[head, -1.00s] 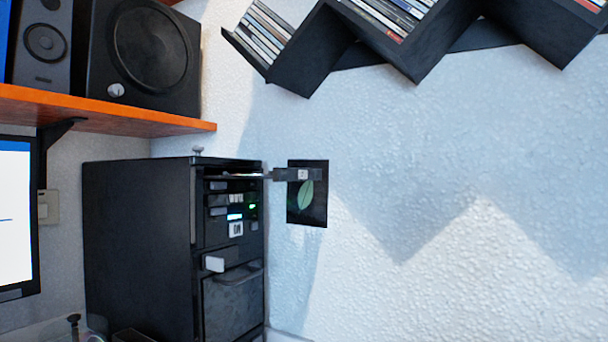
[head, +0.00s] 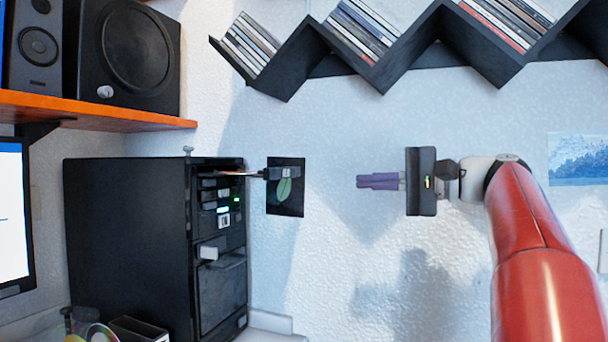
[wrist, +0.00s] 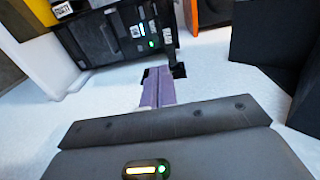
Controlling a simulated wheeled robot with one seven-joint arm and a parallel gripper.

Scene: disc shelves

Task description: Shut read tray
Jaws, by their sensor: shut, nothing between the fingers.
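In the wrist view the tray (wrist: 177,70) stands out from the tower (wrist: 105,35), just beyond my fingertips. My gripper (head: 359,181) is shut and empty, its purple fingers pointing left at about the tray's height, with a clear gap to the tray end.
A zigzag shelf (head: 395,75) with disc cases hangs on the wall above. A dark leaf picture (head: 287,206) is behind the tray. An orange shelf (head: 90,108) with speakers is at upper left. The space between my fingers and the tray is clear.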

